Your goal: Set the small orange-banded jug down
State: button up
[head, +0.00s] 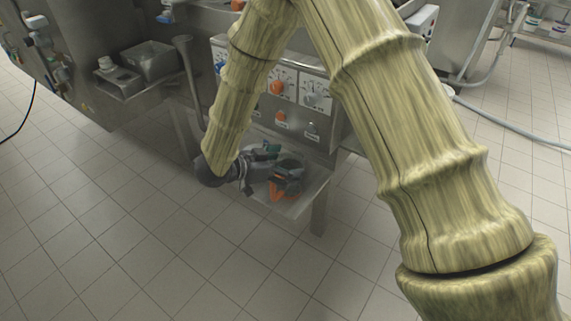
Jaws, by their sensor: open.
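My bamboo-textured arm comes down from the top, and its end, my gripper (270,164), is low over a small metal shelf at the front of the machine. The gripper is open. A small dark jug with orange on it (289,178) is on or just above the shelf, right at the fingers. The gripper overlaps it in the view, so I cannot tell whether the fingers touch it or whether its base rests fully on the shelf. Part of the jug is hidden.
The metal shelf (312,186) has a little bare room right of the jug. Behind it is a panel with an orange knob (277,87) and a grey knob (312,99). A side ledge holds a metal bin (151,61). The tiled floor (130,240) is clear.

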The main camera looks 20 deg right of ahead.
jog(key=shift+r, duration=0.1)
jog(key=p+v, duration=0.2)
jog(key=v, duration=1)
jog(key=shift+p, duration=0.3)
